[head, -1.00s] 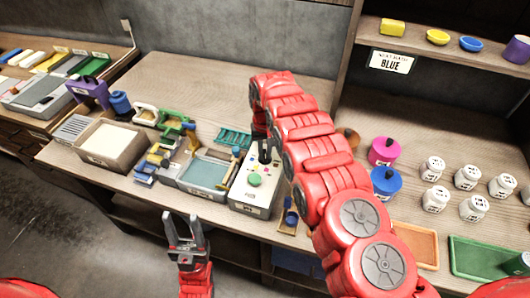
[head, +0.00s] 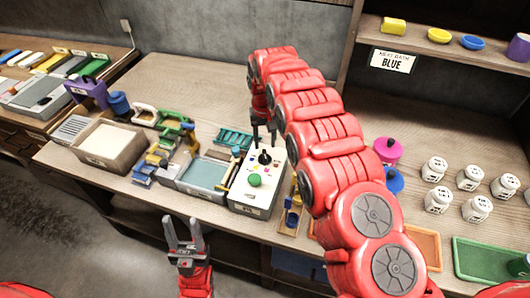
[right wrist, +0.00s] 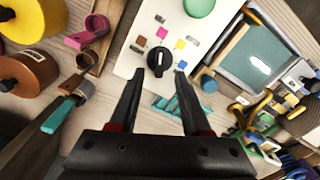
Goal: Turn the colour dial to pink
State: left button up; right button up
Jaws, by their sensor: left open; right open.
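The colour dial is a black knob (head: 265,157) on the white top of a control box (head: 245,208). Several small coloured squares surround it, and a large green button (head: 254,180) sits nearer the front. The right wrist view shows the dial (right wrist: 158,60) just beyond and between the fingertips, with no visible contact. Which colour it points to is too small to tell. My right gripper (right wrist: 157,75) is open and empty, pointing at the panel; in the head view its fingers are behind the dial. My left gripper (head: 184,222) is open and empty in front of the bench.
A blue-grey tray (head: 203,174) and small tools stand left of the box. A teal rack (head: 234,139) lies behind. A pink pot (head: 388,150) and several white jars (head: 436,168) stand right.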

aim_at(264, 154)
notch_tip(264, 154, up, 2)
jog(key=shift+r+b, duration=0.2)
jog(key=shift+b, duration=0.15)
notch_tip(264, 154, up, 10)
jog(key=p, duration=0.2)
jog(key=shift+f, duration=0.15)
